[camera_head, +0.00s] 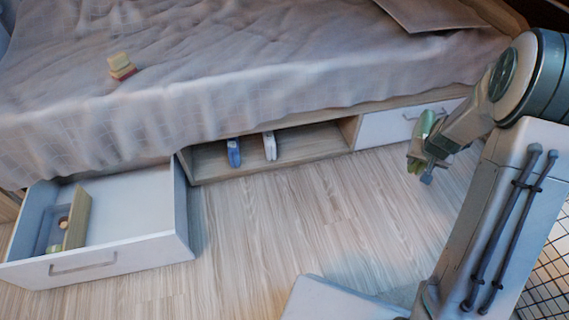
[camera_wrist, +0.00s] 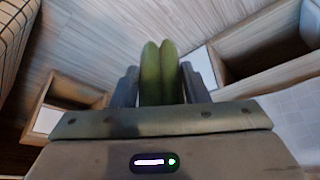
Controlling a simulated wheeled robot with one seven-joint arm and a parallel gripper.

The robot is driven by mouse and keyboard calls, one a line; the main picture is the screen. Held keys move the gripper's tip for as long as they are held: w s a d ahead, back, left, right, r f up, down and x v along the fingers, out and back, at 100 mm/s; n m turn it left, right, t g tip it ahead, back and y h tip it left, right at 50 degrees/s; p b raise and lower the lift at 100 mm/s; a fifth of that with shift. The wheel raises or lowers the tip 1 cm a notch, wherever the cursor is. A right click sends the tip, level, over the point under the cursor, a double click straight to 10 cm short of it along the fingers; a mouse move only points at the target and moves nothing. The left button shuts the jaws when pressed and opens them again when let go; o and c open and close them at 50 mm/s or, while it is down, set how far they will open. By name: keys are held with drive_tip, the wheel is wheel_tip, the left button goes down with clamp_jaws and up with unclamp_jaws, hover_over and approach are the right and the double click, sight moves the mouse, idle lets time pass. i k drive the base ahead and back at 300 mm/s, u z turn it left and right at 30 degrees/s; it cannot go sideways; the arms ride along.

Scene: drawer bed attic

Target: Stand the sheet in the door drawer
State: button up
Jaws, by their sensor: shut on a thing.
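A green, two-lobed soft-looking thing, seemingly the folded sheet (camera_head: 425,126), is held upright in my gripper (camera_head: 421,158). In the wrist view the green sheet (camera_wrist: 160,72) stands between the two grey fingers, which are shut on it. My gripper is at the right of the head view, in front of the closed white drawer front (camera_head: 400,123). A white drawer (camera_head: 178,245) stands pulled out at the far left, well away from my gripper. I cannot tell by any label which drawer is the door drawer.
The open drawer holds a wooden divider (camera_head: 78,218) and small items at its left side. An open bed shelf (camera_head: 310,148) holds a blue item (camera_head: 233,153) and a white item (camera_head: 270,146). Small stacked blocks (camera_head: 121,67) lie on the bed (camera_head: 220,60). The wooden floor (camera_head: 290,225) between is clear.

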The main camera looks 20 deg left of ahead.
sight(142, 223)
drive_tip(key=u, duration=2.05)
drive_tip(key=i, duration=0.35)
drive_tip(key=u, duration=0.2)
